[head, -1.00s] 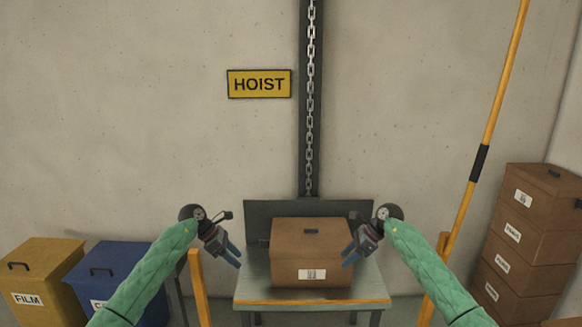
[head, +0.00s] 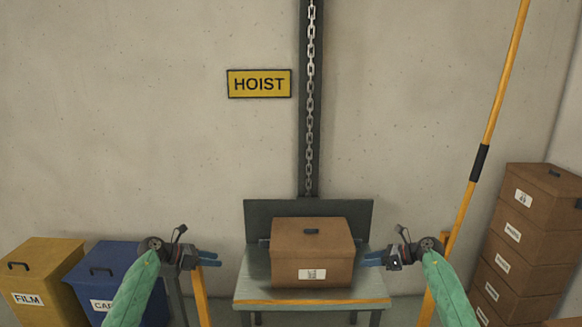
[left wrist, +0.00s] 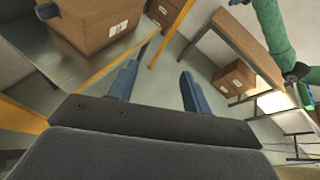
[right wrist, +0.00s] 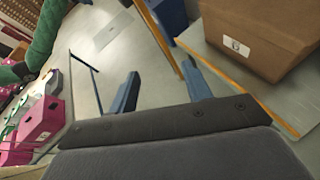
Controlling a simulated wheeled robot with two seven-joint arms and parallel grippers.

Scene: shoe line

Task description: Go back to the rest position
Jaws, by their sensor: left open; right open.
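My left gripper (head: 209,258) is to the left of the brown box on the hoist table, apart from it and empty. Its blue fingers are spread in the left wrist view (left wrist: 160,88). My right gripper (head: 371,258) is to the right of the same box, its fingers pointing inward with nothing between them. The right wrist view also shows its fingers apart (right wrist: 162,90). The brown box (head: 310,255) sits closed and upright on the table; it also shows in the left wrist view (left wrist: 90,22) and the right wrist view (right wrist: 252,35).
The hoist table (head: 312,296) stands against the wall under a hanging chain (head: 309,100) and a HOIST sign (head: 259,84). A yellow FILM bin (head: 45,275) and a blue bin (head: 107,268) stand at left. Stacked brown boxes (head: 522,243) stand at right, near a leaning yellow pole (head: 497,110).

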